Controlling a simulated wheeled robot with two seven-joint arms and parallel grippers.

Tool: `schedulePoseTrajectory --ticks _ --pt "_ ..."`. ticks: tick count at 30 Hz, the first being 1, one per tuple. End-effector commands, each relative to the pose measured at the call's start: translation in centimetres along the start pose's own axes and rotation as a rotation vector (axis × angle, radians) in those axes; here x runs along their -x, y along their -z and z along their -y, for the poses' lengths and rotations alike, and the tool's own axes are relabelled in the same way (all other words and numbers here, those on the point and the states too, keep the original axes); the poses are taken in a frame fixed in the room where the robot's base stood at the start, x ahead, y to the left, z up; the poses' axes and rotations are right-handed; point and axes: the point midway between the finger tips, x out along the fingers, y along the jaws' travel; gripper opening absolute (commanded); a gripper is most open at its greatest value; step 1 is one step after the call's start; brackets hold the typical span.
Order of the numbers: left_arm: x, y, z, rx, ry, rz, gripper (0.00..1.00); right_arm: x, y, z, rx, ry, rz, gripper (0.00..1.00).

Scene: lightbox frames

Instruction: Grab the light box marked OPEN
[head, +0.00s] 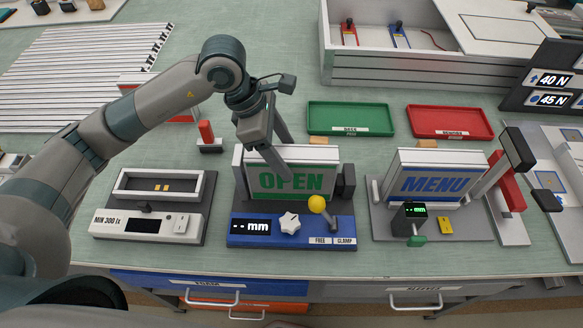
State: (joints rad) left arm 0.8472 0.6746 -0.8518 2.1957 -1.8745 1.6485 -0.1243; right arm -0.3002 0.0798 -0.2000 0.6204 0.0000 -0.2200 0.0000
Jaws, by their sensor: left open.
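My right gripper is not in view.
A MENU light box (428,184) stands to the right in its own fixture. A tester marked MIN 300 lx (150,222) is at the left. Green (350,112) and red (452,116) trays lie behind. A red-topped post (207,134) stands near my left arm.

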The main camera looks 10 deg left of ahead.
Motion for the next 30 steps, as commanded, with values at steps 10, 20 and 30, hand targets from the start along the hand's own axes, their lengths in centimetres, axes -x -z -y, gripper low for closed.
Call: schedulePoseTrajectory --ticks 10,20,30 --pt "-1.3 0.0 0.0 0.000 -0.001 0.000 0.61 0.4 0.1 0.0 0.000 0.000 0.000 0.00" --pt "-1.8 -0.2 0.0 0.001 0.003 -0.001 0.61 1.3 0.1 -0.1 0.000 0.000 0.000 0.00" --pt "-5.4 -0.8 0.0 0.001 0.003 -0.001 0.61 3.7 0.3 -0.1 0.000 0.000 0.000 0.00"
